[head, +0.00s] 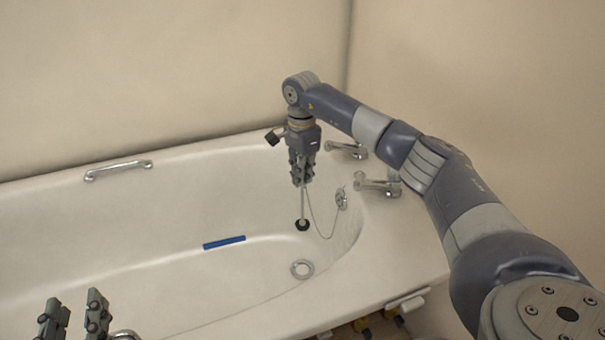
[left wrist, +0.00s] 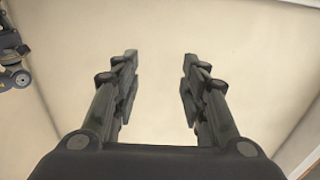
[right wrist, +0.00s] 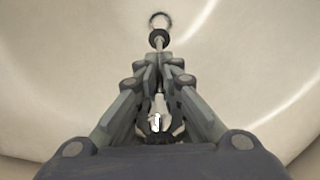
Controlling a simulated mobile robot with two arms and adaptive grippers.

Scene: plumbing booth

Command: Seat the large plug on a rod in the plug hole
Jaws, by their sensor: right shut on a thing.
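The large plug (head: 302,225) is black and sits at the lower end of a pale rod (head: 303,205). My right gripper (head: 301,183) is shut on the rod and points down inside the bath, with the plug hanging below its fingers. The plug also shows in the right wrist view (right wrist: 158,38), beyond the fingertips (right wrist: 158,62). The plug hole (head: 302,269) is a metal ring in the bath floor, apart from the plug and lower in the head view; it also shows in the right wrist view (right wrist: 160,20). My left gripper (head: 72,310) is open and empty at the lower left.
A thin chain (head: 318,225) runs from near the rod to the round overflow fitting (head: 341,198) on the bath wall. Two taps (head: 377,184) stand on the rim close to my right arm. A blue bar (head: 224,242) lies in the bath. A grab handle (head: 118,170) is on the far side.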

